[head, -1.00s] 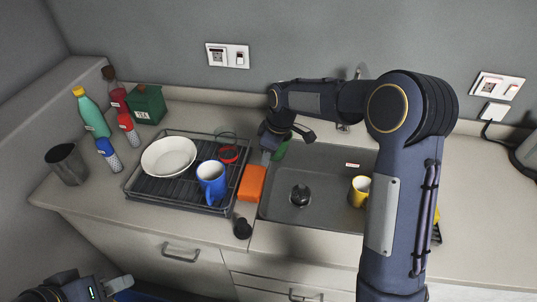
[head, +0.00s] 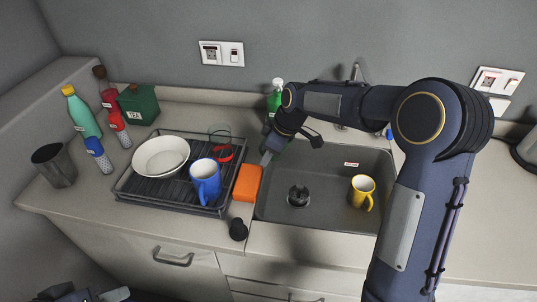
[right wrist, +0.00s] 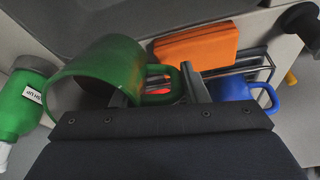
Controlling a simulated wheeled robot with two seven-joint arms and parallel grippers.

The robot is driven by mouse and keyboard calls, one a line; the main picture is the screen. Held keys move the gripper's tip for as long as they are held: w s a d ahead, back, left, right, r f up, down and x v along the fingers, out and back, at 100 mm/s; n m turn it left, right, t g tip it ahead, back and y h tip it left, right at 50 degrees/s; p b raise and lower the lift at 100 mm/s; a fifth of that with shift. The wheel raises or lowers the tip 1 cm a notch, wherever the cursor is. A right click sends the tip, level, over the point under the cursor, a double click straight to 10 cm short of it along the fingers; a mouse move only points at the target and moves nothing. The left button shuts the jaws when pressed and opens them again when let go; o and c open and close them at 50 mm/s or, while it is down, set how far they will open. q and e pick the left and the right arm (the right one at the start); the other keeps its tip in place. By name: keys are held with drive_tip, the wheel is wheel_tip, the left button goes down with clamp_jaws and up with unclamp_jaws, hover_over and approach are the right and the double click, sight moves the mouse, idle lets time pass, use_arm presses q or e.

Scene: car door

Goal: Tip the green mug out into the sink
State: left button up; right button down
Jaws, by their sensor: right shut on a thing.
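My right gripper (head: 272,152) is shut on the green mug, over the back left corner of the sink (head: 335,160). In the right wrist view the green mug (right wrist: 118,68) looks tilted, with its handle by the fingers (right wrist: 160,92); its contents cannot be made out. In the head view the mug is mostly hidden behind my gripper. My left gripper (head: 95,296) is partly in view at the bottom left edge, away from the sink; its jaws are not clear.
A yellow mug (head: 362,190) stands in the sink, right of the drain (head: 298,196). An orange sponge (head: 247,182) lies at the sink's left edge. The dish rack (head: 165,196) holds a blue mug (head: 206,180) and white bowl (head: 160,155). A green soap bottle (head: 275,98) stands behind.

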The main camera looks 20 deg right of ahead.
drive_tip(key=t+y+b, duration=0.1)
drive_tip(key=b, duration=0.5)
drive_tip(key=s+d+f+t+y+b, duration=0.1)
drive_tip(key=y+b, duration=0.1)
drive_tip(key=b, duration=0.5)
drive_tip(key=f+t+y+b, duration=0.1)
drive_tip(key=t+b, duration=0.1)
drive_tip(key=b, duration=0.5)
drive_tip(key=shift+s+d+f+y, duration=0.2)
drive_tip(key=shift+d+f+y, duration=0.05)
drive_tip(key=shift+d+y, duration=0.15)
idle(2.5)
drive_tip(key=shift+f+b, duration=0.1)
drive_tip(key=shift+b, duration=0.35)
drive_tip(key=shift+s+f+t+y+b, duration=0.1)
drive_tip(key=shift+f+t+y+b, duration=0.55)
drive_tip(key=shift+b, duration=3.45)
